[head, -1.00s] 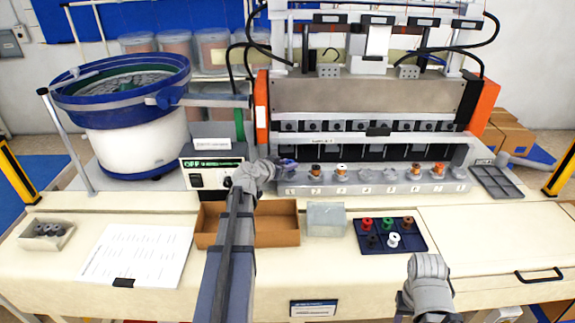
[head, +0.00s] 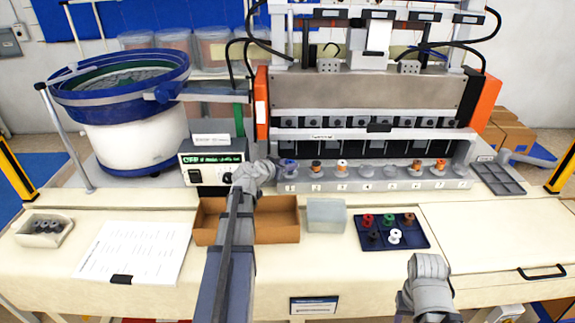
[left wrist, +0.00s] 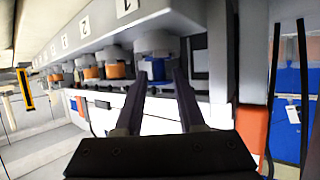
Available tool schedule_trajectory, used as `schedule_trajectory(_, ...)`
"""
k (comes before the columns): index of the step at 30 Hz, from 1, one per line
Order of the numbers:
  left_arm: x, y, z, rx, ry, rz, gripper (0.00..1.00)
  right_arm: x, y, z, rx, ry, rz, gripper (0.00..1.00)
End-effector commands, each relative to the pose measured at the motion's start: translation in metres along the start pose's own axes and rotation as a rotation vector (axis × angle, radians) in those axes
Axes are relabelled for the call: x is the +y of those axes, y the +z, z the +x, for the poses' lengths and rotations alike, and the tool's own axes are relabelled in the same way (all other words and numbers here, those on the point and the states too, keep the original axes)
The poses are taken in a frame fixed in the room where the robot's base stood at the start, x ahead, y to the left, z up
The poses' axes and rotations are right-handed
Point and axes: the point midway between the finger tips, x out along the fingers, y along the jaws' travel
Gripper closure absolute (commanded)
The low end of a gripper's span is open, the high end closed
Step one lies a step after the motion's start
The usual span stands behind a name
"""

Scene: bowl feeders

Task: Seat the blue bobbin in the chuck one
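The blue bobbin (head: 288,164) stands at chuck one, the leftmost place on the grey numbered rail (head: 345,186). It looks upright there in the head view. In the left wrist view, whose picture is turned over, the blue bobbin (left wrist: 157,70) lines up with the grey chuck (left wrist: 155,43). My left gripper (head: 275,167) is right beside it on the left. In the wrist view its two dark fingers (left wrist: 165,78) stand apart with a gap, the bobbin at their tips. Whether they touch it is hard to tell. My right wrist shows at the lower right; its fingers are hidden.
A dark tray (head: 392,243) with several coloured bobbins, a grey box (head: 326,216) and a brown open bin (head: 275,231) lie in front. The machine stands close behind the rail.

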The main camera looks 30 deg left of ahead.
Motion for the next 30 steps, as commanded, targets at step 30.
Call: schedule_trajectory(30, 0.000, -0.001, -0.052, -0.001, -0.001, -0.001, 0.50, 0.002, 0.001, -0.021, 0.000, 0.000, 0.000, 0.50)
